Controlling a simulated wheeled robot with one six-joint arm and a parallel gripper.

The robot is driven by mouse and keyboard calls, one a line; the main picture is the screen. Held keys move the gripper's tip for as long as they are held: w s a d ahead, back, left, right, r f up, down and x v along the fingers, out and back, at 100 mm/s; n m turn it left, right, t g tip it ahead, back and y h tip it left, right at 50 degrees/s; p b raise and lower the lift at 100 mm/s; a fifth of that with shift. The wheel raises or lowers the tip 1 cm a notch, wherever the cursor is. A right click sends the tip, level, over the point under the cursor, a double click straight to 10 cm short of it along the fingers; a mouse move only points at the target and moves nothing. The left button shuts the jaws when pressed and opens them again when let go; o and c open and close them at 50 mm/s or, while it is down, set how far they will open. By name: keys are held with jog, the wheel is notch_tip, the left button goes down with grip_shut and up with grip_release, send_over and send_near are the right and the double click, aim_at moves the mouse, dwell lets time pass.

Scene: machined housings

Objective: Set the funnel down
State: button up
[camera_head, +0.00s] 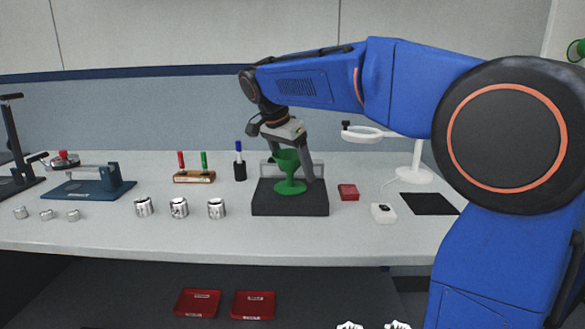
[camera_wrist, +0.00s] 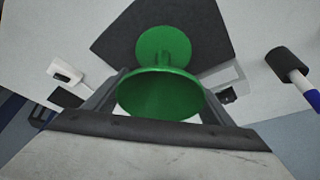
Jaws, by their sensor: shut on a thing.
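The green funnel (camera_head: 289,186) is upright over a dark grey block (camera_head: 290,207) on the bench, with its wide cup on top and a round flange below. My gripper (camera_head: 296,170) points down from above and is shut on the funnel near its cup. In the wrist view, the funnel's cup (camera_wrist: 160,95) sits between my two fingers (camera_wrist: 163,84), with its flange further out over the dark block (camera_wrist: 214,30). I cannot tell whether the flange touches the block. A light grey bracket stands behind it, partly hidden.
A red box (camera_head: 348,192) and a small white device (camera_head: 383,213) lie right of the block. A pen cup (camera_head: 240,172) and several metal housings (camera_head: 179,208) are on the left. A ring lamp (camera_head: 368,133) stands behind right. Bare bench lies in front.

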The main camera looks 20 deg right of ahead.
notch_tip(320, 180, up, 10)
jog(key=shift+f, duration=0.15)
dwell(0.3)
